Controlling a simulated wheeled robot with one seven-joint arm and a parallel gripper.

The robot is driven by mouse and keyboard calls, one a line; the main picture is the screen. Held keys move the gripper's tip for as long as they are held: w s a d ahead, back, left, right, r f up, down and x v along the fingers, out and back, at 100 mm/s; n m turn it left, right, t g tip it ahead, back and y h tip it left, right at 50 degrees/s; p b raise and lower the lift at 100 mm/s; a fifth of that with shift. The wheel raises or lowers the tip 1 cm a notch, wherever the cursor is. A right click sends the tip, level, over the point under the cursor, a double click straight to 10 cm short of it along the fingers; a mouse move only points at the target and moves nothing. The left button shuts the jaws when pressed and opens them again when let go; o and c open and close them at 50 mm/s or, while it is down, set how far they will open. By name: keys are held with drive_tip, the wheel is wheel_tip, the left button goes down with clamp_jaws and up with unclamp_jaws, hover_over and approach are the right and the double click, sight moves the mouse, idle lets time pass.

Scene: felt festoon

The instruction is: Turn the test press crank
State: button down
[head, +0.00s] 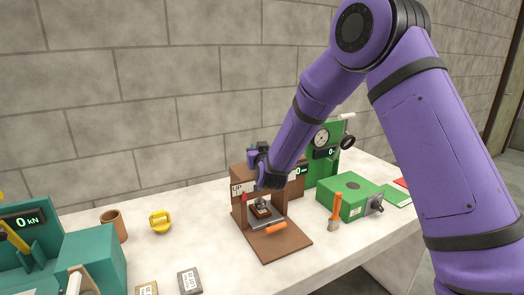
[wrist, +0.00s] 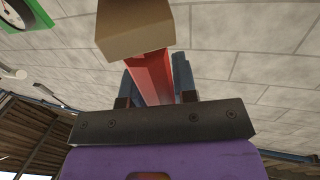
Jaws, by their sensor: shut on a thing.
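A brown press (head: 240,213) with an "UP" label stands mid-table. My gripper (head: 266,181) is at its top front, pointing down. In the wrist view my gripper (wrist: 155,88) is shut on a red bar (wrist: 151,76), which runs between the blue fingers to a tan-brown block (wrist: 136,32). I cannot tell for certain whether this bar is the press's crank. A small red part (head: 244,196) shows on the press front beside my gripper. A small dark block (head: 260,209) sits under the press head.
A teal press (head: 85,255) reading 0 kN is at left, with a brown cup (head: 114,225) and yellow piece (head: 160,221) behind. Right are a green box (head: 350,197), an orange-handled brush (head: 335,211) and a green gauge stand (head: 325,165).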

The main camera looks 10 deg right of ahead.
drive_tip(key=shift+w+a+m+h, duration=0.1)
drive_tip(key=shift+a+m+h, duration=0.2)
drive_tip(key=shift+m+h, duration=0.4)
drive_tip(key=shift+w+a+m+h, duration=0.1)
drive_tip(key=shift+a+m+h, duration=0.25)
drive_tip(key=shift+h, duration=0.65)
drive_tip(key=shift+m+h, duration=0.25)
drive_tip(key=shift+h, duration=0.05)
drive_tip(key=c, duration=0.9)
unclamp_jaws()
drive_tip(key=s+a, duration=0.2)
drive_tip(key=s, duration=0.8)
drive_tip(key=shift+s, duration=0.3)
